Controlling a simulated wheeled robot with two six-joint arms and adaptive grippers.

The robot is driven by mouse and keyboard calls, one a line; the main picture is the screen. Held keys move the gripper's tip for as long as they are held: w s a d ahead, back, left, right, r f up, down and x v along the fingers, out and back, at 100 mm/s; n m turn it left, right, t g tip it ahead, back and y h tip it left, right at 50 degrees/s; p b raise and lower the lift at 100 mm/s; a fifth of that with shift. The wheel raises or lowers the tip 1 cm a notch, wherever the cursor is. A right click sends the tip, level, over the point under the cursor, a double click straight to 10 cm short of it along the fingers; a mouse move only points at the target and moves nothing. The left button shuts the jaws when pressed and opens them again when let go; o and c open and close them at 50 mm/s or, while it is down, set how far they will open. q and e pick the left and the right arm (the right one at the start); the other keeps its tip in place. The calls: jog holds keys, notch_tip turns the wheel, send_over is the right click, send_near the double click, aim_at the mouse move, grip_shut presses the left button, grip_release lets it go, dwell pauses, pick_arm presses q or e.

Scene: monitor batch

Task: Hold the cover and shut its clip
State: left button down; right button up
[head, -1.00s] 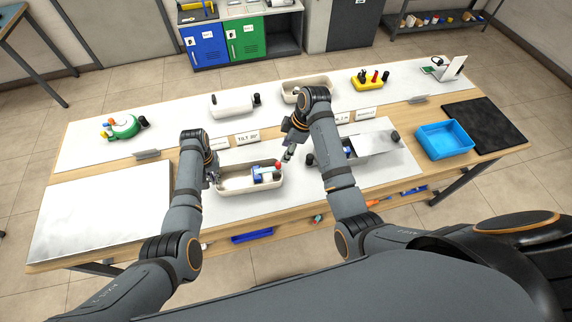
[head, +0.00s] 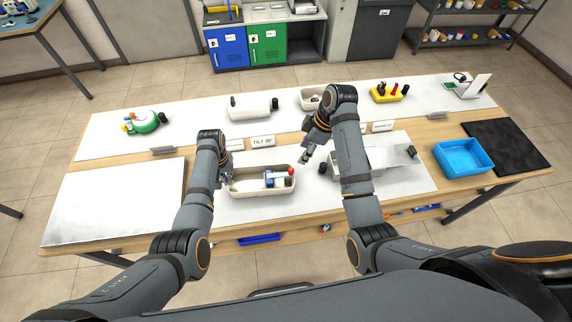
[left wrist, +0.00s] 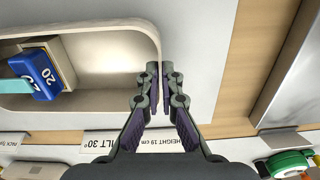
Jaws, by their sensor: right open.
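A cream tray (head: 240,188) stands at the front middle of the table. It holds a blue block marked 20 (left wrist: 38,75) and a white part with a red knob (head: 291,171). My left gripper (head: 227,178) is at the tray's left end. In the left wrist view its fingers (left wrist: 159,85) are close together on the tray's end wall (left wrist: 155,45). My right gripper (head: 305,157) is open and empty, above and right of the red knob. A grey box with a slanted top (head: 390,158) lies right of my right arm, partly hidden. I cannot make out a clip.
A blue bin (head: 463,172) and a black mat (head: 508,145) are at the right. A white box (head: 253,107), another cream tray (head: 310,99) and a green item (head: 145,122) stand along the back. The white panel at front left (head: 115,200) is clear.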

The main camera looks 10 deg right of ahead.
pick_arm(q)
jog(key=c, duration=1.4)
grip_release()
jog(key=shift+c, duration=0.2)
notch_tip(320, 180, up, 12)
